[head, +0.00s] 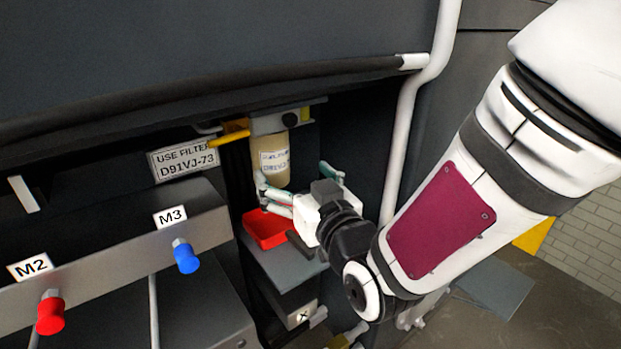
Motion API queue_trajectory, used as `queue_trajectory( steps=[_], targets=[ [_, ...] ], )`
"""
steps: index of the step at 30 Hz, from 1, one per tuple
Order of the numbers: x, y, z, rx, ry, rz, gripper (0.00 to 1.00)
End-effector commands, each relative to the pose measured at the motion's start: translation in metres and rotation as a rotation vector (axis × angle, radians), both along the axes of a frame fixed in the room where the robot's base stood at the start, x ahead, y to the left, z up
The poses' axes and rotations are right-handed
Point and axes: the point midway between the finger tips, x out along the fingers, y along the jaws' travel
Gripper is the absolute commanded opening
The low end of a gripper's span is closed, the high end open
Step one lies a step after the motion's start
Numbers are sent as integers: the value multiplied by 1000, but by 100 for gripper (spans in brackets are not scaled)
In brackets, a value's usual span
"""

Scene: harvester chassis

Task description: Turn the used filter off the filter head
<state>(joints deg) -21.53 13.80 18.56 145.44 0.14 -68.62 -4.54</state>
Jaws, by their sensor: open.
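The used filter (271,163) is a tan cylinder with a white label, hanging upright under the grey filter head (280,121). A yellow lever or pipe (230,138) joins the head at its left. My gripper (296,180) is open, just below and to the right of the filter. One finger is near the filter's lower end and the other is farther right. I cannot tell whether the near finger touches the filter. My gripper's body hides part of the space behind it.
A red tray (264,230) sits on a grey shelf (284,269) below the filter. A sign (184,160) reads "USE FILTER D91VJ-73". At left, a panel carries a blue knob (186,257) and a red knob (50,314). A white pipe (401,150) rises at right.

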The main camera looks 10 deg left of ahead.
Motion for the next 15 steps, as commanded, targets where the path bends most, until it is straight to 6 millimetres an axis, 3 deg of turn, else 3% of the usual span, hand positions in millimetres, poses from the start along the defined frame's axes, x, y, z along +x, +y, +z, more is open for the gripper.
queue_trajectory(
  steps=[10, 15],
  targets=[
    [11, 9, -3, 3, 0, 2, 87],
    [27, 24, -1, 2, 4, 1, 87]
  ],
)
